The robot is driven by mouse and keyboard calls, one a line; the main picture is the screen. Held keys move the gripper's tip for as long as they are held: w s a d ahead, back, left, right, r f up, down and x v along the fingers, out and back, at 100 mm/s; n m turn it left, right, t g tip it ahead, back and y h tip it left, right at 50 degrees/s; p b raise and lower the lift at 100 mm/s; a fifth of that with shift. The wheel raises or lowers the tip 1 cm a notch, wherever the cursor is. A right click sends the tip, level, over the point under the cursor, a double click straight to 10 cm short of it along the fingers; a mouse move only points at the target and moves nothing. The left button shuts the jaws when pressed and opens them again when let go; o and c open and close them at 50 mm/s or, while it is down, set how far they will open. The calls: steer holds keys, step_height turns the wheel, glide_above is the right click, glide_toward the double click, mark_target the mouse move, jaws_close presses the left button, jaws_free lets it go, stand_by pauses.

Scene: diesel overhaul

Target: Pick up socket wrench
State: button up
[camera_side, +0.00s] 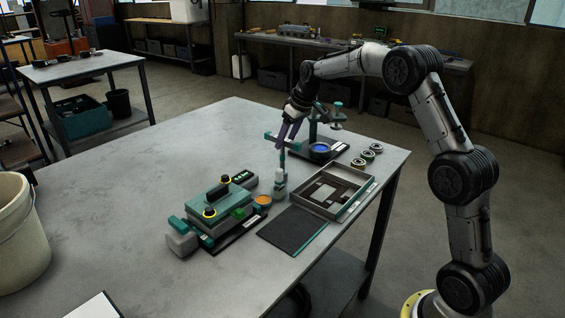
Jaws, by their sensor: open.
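I cannot clearly make out a socket wrench. A slim upright tool with teal and pale parts (281,178) stands near the middle of the table and may be it. My gripper (283,140) is open above this upright tool, with its fingers pointing down. A short teal bar (270,136) shows beside the fingers; I cannot tell whether it belongs to the tool. The fingers overlap the tool's top in this view, so contact cannot be judged.
A teal device with yellow-ringed knobs (212,205) stands at left. A shallow tray (358,204) with a dark frame inside and a dark flat panel (289,232) lie at right. Behind is a teal stand (313,130) with a blue-topped part (320,150).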

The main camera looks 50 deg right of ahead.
mark_target(282, 160)
steer(key=shift+w+x, duration=0.15)
steer(key=shift+x, duration=1.35)
steer(key=shift+w+x, duration=0.15)
steer(key=shift+x, duration=1.4)
steer(key=shift+r, duration=0.15)
jaws_close()
steer(key=shift+r, duration=0.1)
